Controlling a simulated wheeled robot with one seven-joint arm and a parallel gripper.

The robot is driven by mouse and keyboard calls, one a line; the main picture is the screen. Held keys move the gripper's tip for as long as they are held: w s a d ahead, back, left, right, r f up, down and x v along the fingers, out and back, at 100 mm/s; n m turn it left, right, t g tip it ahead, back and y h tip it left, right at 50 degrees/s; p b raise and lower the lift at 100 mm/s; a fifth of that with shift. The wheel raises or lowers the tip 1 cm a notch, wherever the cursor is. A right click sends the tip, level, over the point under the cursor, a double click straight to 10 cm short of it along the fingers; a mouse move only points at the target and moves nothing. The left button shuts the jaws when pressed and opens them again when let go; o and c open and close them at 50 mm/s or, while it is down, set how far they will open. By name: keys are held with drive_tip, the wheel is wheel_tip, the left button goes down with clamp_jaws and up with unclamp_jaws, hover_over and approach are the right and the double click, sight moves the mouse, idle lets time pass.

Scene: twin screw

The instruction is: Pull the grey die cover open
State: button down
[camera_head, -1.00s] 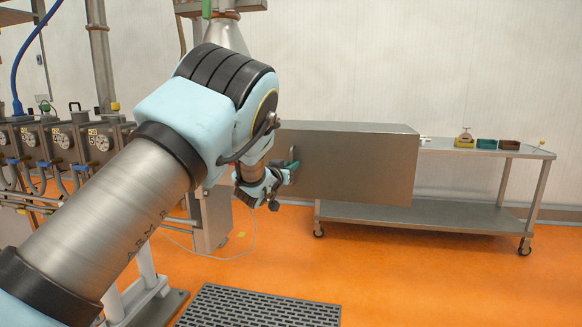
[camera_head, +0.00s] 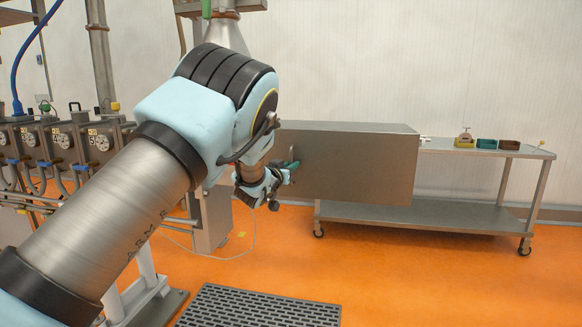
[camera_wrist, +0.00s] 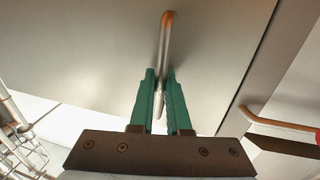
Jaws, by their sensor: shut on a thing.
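The grey die cover (camera_head: 355,165) is a large flat metal panel standing upright right of my arm in the head view. Its plain face also fills much of the wrist view (camera_wrist: 80,45). A bar handle (camera_wrist: 166,45) stands on the cover, running from the top centre down between my fingers. My gripper (camera_wrist: 160,95) has green fingers, one on each side of the handle's lower end, and is shut on it. In the head view my gripper (camera_head: 291,167) is small at the cover's left edge, and my arm hides part of the machine behind.
A wheeled steel table (camera_head: 490,151) stands behind and right of the cover, with a scale (camera_head: 465,138), a green bin (camera_head: 487,144) and a brown bin (camera_head: 509,145). A row of motor units (camera_head: 65,145) is at left. A dark floor grating (camera_head: 260,306) lies in front. Orange floor at right is clear.

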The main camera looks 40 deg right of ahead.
sight(390, 168)
drive_tip(key=s+d+b, duration=0.2)
drive_tip(key=s, duration=0.2)
drive_tip(key=s+d+b, duration=0.2)
drive_tip(key=s+d, duration=0.1)
drive_tip(key=s, duration=0.1)
drive_tip(key=s+d+b, duration=0.3)
drive_tip(key=s, duration=0.1)
drive_tip(key=shift+s+f, duration=0.3)
drive_tip(key=shift+s, duration=0.05)
drive_tip(key=s+d, duration=0.2)
drive_tip(key=s, duration=0.2)
drive_tip(key=s+d+b, duration=0.1)
drive_tip(key=s+d, duration=0.2)
drive_tip(key=s, duration=0.1)
drive_tip(key=s+d, duration=0.2)
drive_tip(key=s, duration=0.1)
drive_tip(key=shift+s+d+r+b, duration=0.25)
drive_tip(key=shift+s+d+b, duration=0.05)
drive_tip(key=shift+s+d, duration=0.1)
drive_tip(key=c, duration=1.2)
unclamp_jaws()
drive_tip(key=shift+o, duration=0.2)
drive_tip(key=shift+a, duration=0.1)
drive_tip(key=b+v, duration=0.2)
drive_tip(key=v, duration=0.8)
drive_tip(key=shift+s+a+b, duration=0.2)
drive_tip(key=shift+a+b, duration=0.15)
drive_tip(key=shift+b, duration=0.05)
drive_tip(key=shift+w, duration=0.15)
